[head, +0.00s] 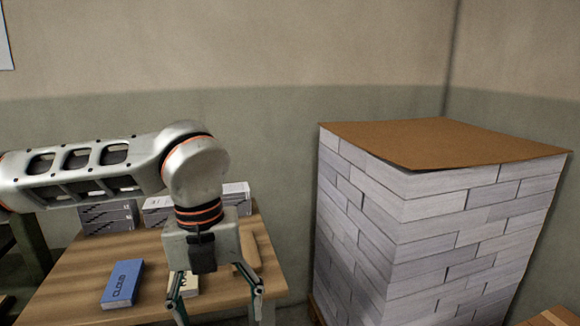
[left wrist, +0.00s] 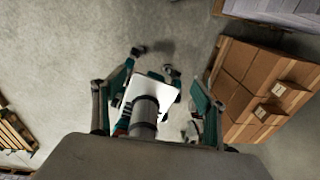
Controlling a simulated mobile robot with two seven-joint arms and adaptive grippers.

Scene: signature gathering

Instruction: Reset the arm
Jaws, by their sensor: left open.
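My left arm comes in from the left in the head view and bends down at the wrist. My left gripper (head: 217,300) points downward in front of the wooden table (head: 75,272), with its two fingers spread apart and nothing visible between them. In the left wrist view its fingers (left wrist: 158,100) are also apart, with grey floor beyond them. A white shape and a grey cylinder show between the fingers there; I cannot tell what they are.
A blue box marked CLOUD (head: 122,284), a cream item (head: 187,284) and grey-white packs (head: 107,218) lie on the table. A tall stack of grey-white blocks (head: 430,230) under a brown sheet (head: 440,143) stands right. Cardboard boxes (left wrist: 250,85) show in the wrist view.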

